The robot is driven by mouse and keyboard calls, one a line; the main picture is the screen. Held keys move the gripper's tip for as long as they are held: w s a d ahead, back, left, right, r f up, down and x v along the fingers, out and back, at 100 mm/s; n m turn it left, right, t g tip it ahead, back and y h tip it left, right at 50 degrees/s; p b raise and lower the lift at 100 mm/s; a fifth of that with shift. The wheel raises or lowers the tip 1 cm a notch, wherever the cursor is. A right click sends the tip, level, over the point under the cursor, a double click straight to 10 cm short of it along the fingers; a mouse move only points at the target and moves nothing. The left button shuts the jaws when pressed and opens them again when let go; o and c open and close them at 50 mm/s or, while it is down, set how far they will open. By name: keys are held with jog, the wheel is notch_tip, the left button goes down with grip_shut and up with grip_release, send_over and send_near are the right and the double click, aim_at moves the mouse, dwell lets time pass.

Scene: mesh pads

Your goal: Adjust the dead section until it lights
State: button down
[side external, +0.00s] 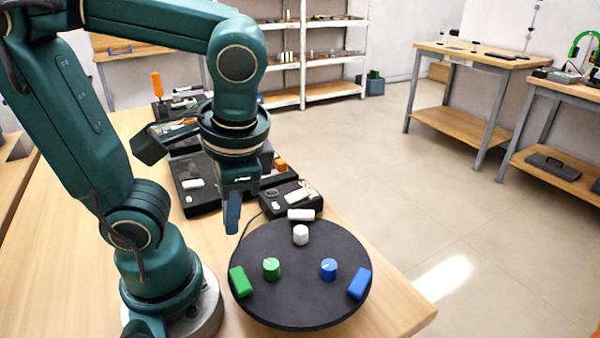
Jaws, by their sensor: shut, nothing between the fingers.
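A round black board (300,305) lies on the wooden table. It carries three knobs: a white knob (300,235) at the back, a green knob (271,268) at left and a blue knob (329,269) at right. Outside each knob is a block of the same colour: a white block (301,214), a green block (239,281) and a blue block (359,283). I cannot tell for certain which block is unlit. My gripper (231,228) points down, shut and empty, near the board's back left edge, apart from the knobs.
Behind the board stand a small black box (275,205) with a white part on it and a larger black tray (197,197). A thin cable runs near my gripper. The wooden table (395,285) is bare to the right of the board, up to its edge.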

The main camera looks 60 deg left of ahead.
jog(key=w+t+h, duration=0.1)
jog(key=t, duration=0.1)
jog(key=w+d+t+h, duration=0.1)
jog(key=w+t, duration=0.1)
jog(key=w+d+n+t+h, duration=0.1)
jog(key=w+t, duration=0.1)
jog(key=shift+r, duration=0.35)
jog(key=shift+a, duration=0.1)
dwell(0.9)
